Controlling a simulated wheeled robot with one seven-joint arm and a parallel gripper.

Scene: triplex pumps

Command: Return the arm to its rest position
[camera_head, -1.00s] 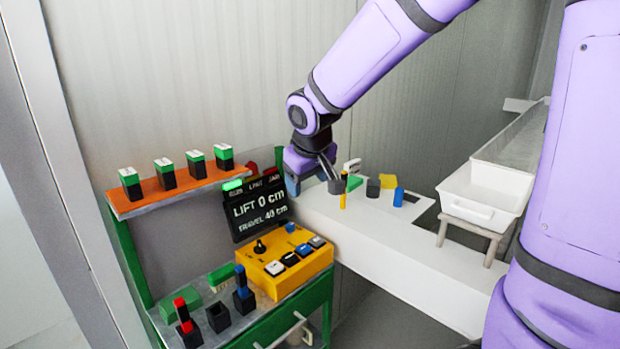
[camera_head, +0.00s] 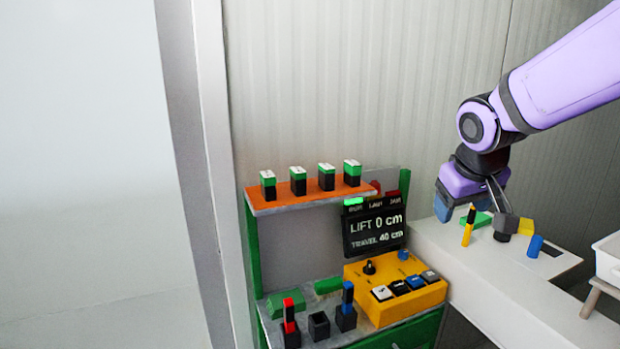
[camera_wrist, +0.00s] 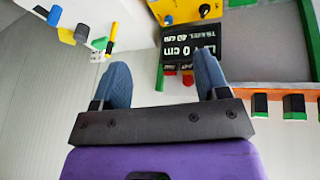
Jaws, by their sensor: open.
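My purple arm reaches in from the upper right in the head view. My gripper (camera_head: 480,210) hangs over the left end of the white counter (camera_head: 450,245), beside several small coloured pieces. In the wrist view my gripper (camera_wrist: 160,85) shows two blue fingertips spread well apart with nothing between them. Beyond the fingers are the black display (camera_wrist: 188,47) and the yellow control box (camera_wrist: 182,10). The display also shows in the head view (camera_head: 375,228), reading LIFT 0 cm and TRAVEL 40 cm.
A green-framed stand holds an orange shelf (camera_head: 310,193) with several green-and-black blocks. Below are the yellow box (camera_head: 395,290) with buttons and black holders with red and blue pieces. A blue cylinder (camera_head: 535,246) and a yellow piece (camera_head: 525,228) stand on the counter. A white tray (camera_head: 608,262) is at right.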

